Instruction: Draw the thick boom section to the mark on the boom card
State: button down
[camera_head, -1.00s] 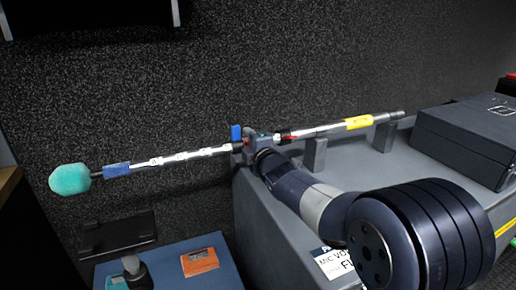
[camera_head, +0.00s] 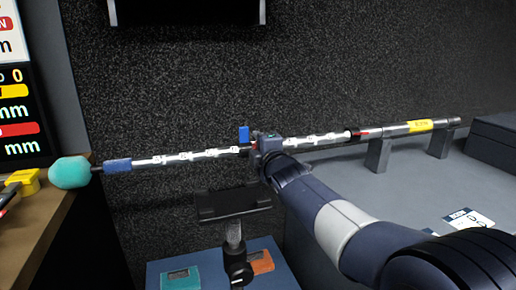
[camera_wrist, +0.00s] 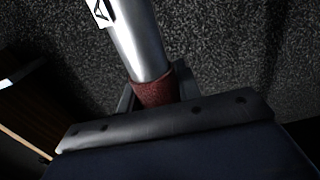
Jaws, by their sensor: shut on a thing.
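The boom pole runs across the head view, with a teal foam tip (camera_head: 70,172) and a blue sleeve (camera_head: 118,166) at its left end. My gripper (camera_head: 264,148) is shut around a red collar, which shows between my fingers in the wrist view (camera_wrist: 155,90). Left of it is a thinner silver section (camera_head: 195,154) with white marks. Right of it a marked silver section (camera_head: 310,140) reaches a red and black collar (camera_head: 362,133) on the grey tube with a yellow band (camera_head: 420,125). The boom card (camera_head: 18,110), with yellow and red mm rows, is cut off at the left edge.
Two posts (camera_head: 377,155) on the grey case (camera_head: 345,190) bear the tube's right end. A stand with a black top (camera_head: 233,203) is below the gripper. A wooden worktop (camera_head: 40,215) lies under the foam tip. A dark box (camera_head: 495,140) is at right.

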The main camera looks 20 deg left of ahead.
jog(key=shift+s+a+f, duration=0.1)
jog(key=shift+s+a, duration=0.1)
jog(key=shift+a, duration=0.1)
jog(key=c, duration=1)
grip_release()
jog(key=v, duration=1)
jog(key=shift+s+d, duration=0.3)
jog(key=shift+a, duration=0.1)
jog(key=x, duration=1)
jog(key=shift+w, duration=0.5)
